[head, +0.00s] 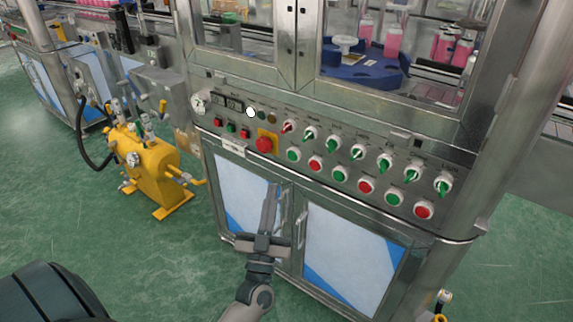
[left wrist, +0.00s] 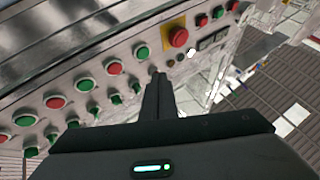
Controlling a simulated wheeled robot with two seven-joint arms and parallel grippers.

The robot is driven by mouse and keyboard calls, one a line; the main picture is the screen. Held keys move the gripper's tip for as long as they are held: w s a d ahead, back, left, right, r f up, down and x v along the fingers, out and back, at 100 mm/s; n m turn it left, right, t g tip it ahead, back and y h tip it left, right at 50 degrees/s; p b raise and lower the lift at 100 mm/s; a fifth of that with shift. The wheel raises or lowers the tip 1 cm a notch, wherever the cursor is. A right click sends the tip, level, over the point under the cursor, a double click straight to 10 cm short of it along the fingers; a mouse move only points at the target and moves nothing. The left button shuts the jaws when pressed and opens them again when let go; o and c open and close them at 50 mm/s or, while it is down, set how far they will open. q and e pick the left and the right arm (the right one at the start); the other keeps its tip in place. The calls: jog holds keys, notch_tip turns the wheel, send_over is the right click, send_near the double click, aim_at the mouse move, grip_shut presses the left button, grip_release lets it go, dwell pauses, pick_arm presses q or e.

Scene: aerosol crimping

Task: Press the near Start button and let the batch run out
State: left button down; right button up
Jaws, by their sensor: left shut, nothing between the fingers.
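The control panel (head: 270,132) slopes across the front of the steel machine. Its lower row alternates green and red round buttons; the leftmost green button (head: 294,155) sits right of the red emergency stop (head: 264,145) on its yellow plate. I cannot read which button is labelled Start. My left gripper (head: 271,195) is shut and empty, pointing up in front of the cabinet doors, below the panel in the head view. In the left wrist view its fingertips (left wrist: 158,80) appear just below the green button (left wrist: 141,52) beside the emergency stop (left wrist: 178,38); contact is not visible. My right gripper is not in view.
A row of selector switches (head: 358,152) runs above the buttons. Small square buttons (head: 231,128) and a white lamp (head: 251,112) are at the panel's left. A yellow pump unit (head: 150,165) stands left. Behind glass, a blue rotary table (head: 365,70) and pink containers (head: 393,40) show.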

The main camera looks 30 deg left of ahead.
aim_at(292, 156)
pick_arm(q)
jog(key=shift+s+a+r+n+y+b, duration=0.1)
jog(key=shift+s+a+r+n+y, duration=0.15)
jog(key=shift+r+y, duration=0.2)
jog(key=shift+s+a+r+n+y+b, duration=0.2)
jog(key=shift+a+r+n+y, duration=0.1)
jog(key=shift+a+r+y, duration=0.15)
jog(key=shift+s+a+r+n+y+b, duration=0.1)
jog(key=shift+s+a+r+n+y, duration=0.15)
jog(key=shift+r, duration=0.3)
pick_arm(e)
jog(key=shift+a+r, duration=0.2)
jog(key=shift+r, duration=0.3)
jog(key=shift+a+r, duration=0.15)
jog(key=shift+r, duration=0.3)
pick_arm(q)
jog(key=shift+w, duration=0.2)
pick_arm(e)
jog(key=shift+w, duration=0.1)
